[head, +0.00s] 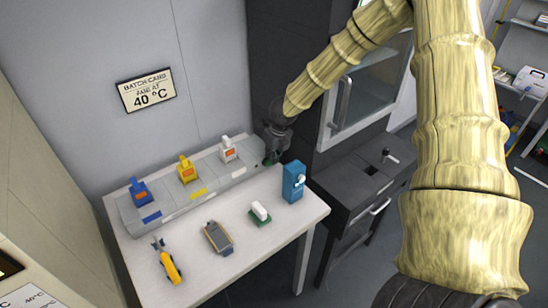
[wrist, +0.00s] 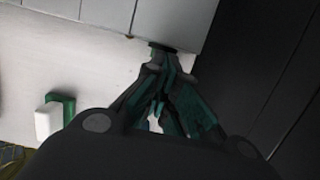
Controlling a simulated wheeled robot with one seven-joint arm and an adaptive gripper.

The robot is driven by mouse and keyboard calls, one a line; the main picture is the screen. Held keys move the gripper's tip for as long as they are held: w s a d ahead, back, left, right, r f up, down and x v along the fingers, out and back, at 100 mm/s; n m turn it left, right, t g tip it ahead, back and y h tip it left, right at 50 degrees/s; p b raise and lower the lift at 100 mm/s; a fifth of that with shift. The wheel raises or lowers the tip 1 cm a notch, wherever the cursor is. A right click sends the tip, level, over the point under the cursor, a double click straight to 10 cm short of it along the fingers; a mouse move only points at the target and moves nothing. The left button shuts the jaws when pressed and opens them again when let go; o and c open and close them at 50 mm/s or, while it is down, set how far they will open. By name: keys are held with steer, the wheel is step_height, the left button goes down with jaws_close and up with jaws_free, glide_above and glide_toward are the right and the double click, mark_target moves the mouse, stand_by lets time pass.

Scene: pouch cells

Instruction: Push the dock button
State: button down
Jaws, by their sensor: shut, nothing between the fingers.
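The grey dock (head: 216,184) runs along the back of the white table and carries a blue, a yellow and a white unit. Its grey body also shows at the top of the wrist view (wrist: 176,18). My gripper (head: 271,159) is at the dock's right end, pointing down. In the wrist view my gripper (wrist: 163,52) is shut and empty, its dark green fingertips together at the dock's edge. A dark patch shows right at the tips; I cannot tell whether it is the button or whether they touch it. No button is clearly visible elsewhere.
On the white table (head: 240,258) stand a blue box (head: 292,184), a white block on a green base (head: 260,212), a grey device (head: 217,238) and a yellow tool (head: 168,264). A dark cabinet (head: 282,60) rises close on the right.

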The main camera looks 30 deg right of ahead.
steer(key=p+v, duration=0.4)
steer(key=v, duration=0.2)
steer(key=shift+s+p, duration=0.4)
steer(key=shift+s, duration=0.05)
steer(key=shift+d, duration=0.1)
stand_by(0.9)
